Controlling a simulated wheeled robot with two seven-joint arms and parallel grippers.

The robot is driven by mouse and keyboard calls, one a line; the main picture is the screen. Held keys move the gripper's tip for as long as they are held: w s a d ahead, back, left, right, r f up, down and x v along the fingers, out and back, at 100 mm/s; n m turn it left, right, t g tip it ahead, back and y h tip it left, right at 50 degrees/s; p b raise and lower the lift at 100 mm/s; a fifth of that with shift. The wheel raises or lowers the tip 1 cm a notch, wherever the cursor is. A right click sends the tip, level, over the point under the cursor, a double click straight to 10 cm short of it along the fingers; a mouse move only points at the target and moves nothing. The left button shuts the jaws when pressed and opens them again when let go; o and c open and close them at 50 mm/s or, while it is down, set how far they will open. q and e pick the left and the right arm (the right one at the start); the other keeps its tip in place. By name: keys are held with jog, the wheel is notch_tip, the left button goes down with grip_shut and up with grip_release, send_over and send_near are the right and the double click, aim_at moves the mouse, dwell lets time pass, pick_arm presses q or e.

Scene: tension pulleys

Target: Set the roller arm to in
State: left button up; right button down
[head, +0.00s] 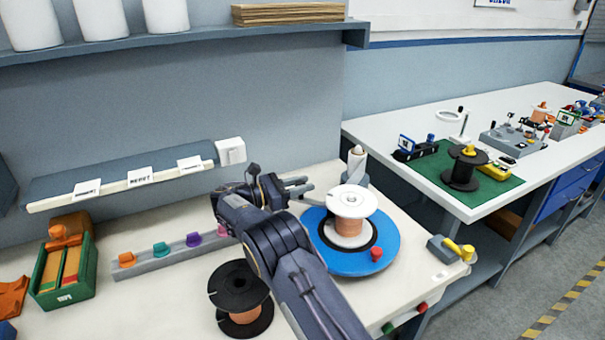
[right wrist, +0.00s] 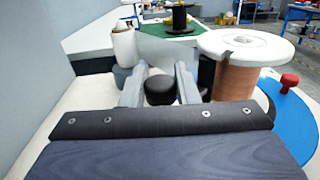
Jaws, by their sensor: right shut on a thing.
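My right gripper (head: 302,186) reaches over the bench from the front, just left of a copper-wire spool with white flanges (head: 352,203). In the right wrist view its fingers (right wrist: 161,74) stand either side of a round black knob (right wrist: 160,91) and are shut on it. The knob looks like the roller arm's end, but the arm itself is hidden by my gripper, so its position cannot be told. The spool, also in the right wrist view (right wrist: 236,78), stands on a blue disc (head: 387,245) with a red knob (head: 376,254). My left gripper is out of view.
A white thread cone (head: 356,160) stands behind the gripper. A black-flanged spool (head: 240,292) is at the front. A grey rail with coloured pegs (head: 160,258) and a green box (head: 64,270) lie left. A grey block with a yellow lever (head: 450,248) sits right.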

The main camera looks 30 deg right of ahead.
jog(key=shift+s+a+m+g+p, duration=0.2)
jog(key=shift+m+g+p, duration=0.1)
jog(key=shift+g, duration=0.2)
jog(key=shift+s+a+m+g+p, duration=0.15)
jog(key=shift+m+g, duration=0.15)
jog(key=shift+g, duration=0.2)
jog(key=c, duration=1.1)
grip_release()
jog(key=shift+a, duration=0.1)
jog(key=shift+c, duration=0.2)
jog(key=w+a, duration=0.1)
jog(key=a, duration=0.6)
jog(key=shift+a+b, duration=0.35)
jog(key=shift+b, duration=0.1)
